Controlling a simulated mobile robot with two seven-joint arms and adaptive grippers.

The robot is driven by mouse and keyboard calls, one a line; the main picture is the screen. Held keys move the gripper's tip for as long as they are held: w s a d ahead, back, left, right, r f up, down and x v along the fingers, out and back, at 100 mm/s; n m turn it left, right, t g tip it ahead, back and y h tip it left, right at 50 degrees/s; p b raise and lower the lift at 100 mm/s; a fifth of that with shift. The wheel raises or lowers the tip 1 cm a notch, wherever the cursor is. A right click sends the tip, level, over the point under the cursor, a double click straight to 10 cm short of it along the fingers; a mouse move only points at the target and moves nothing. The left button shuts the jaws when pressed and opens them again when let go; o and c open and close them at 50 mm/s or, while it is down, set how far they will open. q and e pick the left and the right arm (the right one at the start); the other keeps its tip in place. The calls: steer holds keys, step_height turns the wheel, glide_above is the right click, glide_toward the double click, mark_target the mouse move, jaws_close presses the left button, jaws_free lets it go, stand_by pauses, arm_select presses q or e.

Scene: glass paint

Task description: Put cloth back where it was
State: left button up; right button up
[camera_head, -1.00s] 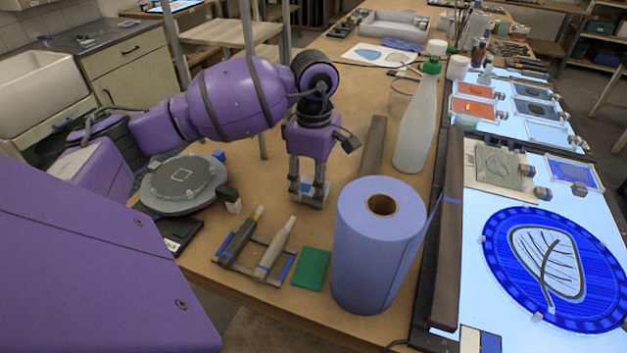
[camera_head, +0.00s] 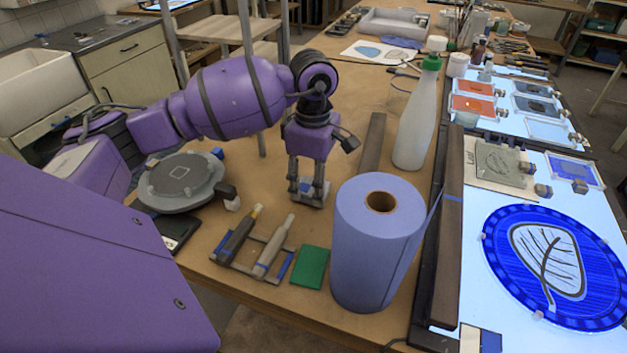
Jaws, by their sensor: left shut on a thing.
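My left gripper (camera_head: 307,191) points straight down at the wooden table, left of the paper roll. It is shut on a small pale grey-blue thing (camera_head: 306,187), low at the tabletop; the fingers hide much of it, and I cannot tell whether it is the cloth. A crumpled blue-violet cloth (camera_head: 402,43) lies at the back of the table, beside a sheet of paper with a blue shape, far from the gripper. My right gripper is not in view.
The blue paper roll (camera_head: 345,235) stands close right of the gripper. A green pad (camera_head: 310,268) and a rack with two tools (camera_head: 262,262) lie in front. A white bottle (camera_head: 415,125) stands behind right. A round grey turntable (camera_head: 180,183) is at left. The lit glass panel (camera_head: 595,210) is at right.

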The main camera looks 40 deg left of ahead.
arm_select(q)
steer(key=shift+f, duration=0.1)
steer(key=o, duration=1.1)
step_height(320, 180, up, 12)
